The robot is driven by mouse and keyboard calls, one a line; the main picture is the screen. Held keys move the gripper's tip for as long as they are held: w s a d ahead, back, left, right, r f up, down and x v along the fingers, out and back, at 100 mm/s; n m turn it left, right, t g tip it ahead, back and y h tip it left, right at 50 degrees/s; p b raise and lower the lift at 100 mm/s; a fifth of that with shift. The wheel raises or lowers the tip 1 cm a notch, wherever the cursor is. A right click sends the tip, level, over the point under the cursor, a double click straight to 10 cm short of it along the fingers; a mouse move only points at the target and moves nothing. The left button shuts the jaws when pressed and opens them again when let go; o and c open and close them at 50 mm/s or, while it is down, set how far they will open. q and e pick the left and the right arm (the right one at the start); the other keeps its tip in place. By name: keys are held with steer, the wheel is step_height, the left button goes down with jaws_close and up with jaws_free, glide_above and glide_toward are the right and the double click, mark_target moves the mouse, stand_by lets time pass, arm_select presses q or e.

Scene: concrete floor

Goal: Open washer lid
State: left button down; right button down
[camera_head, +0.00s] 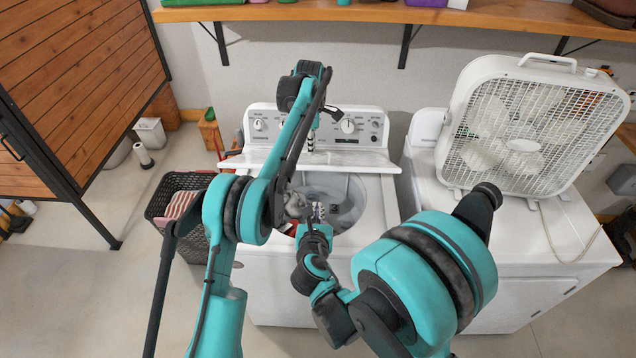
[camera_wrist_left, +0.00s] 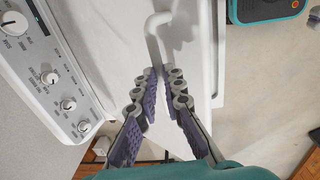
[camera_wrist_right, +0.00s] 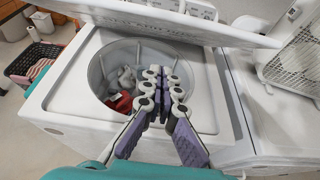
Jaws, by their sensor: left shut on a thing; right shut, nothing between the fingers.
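The white washer (camera_head: 275,270) stands in the middle of the head view. Its lid (camera_head: 350,161) is raised and tilted back in front of the control panel (camera_head: 275,125), leaving the tub (camera_head: 347,205) uncovered. The lid also shows across the top of the right wrist view (camera_wrist_right: 170,20). My left gripper (camera_head: 312,140) reaches down at the lid and is shut on it; the exact grip is hard to see. In the left wrist view, the fingertips (camera_wrist_left: 164,75) are close together against white surfaces. My right gripper (camera_head: 318,212) is shut and empty over the tub opening.
Grey and red clothes (camera_wrist_right: 122,100) lie in the tub. A white box fan (camera_head: 520,130) stands on a white appliance (camera_head: 500,250) at right. A dark basket (camera_head: 165,195) stands at left. A wooden shelf (camera_head: 380,12) runs above the washer.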

mark_target(319, 166)
arm_select(q)
steer(key=shift+w+f, duration=0.2)
steer(key=shift+w, duration=0.05)
arm_select(e)
steer(key=w, duration=1.1)
steer(key=shift+w+f, duration=0.25)
steer(key=shift+w, duration=0.05)
steer(key=shift+a+r, duration=0.1)
arm_select(q)
steer(key=shift+s, duration=0.1)
arm_select(e)
steer(key=shift+w+r, duration=0.45)
steer(key=shift+r, duration=0.2)
steer(key=shift+w+r, duration=0.4)
steer(key=shift+r, duration=0.25)
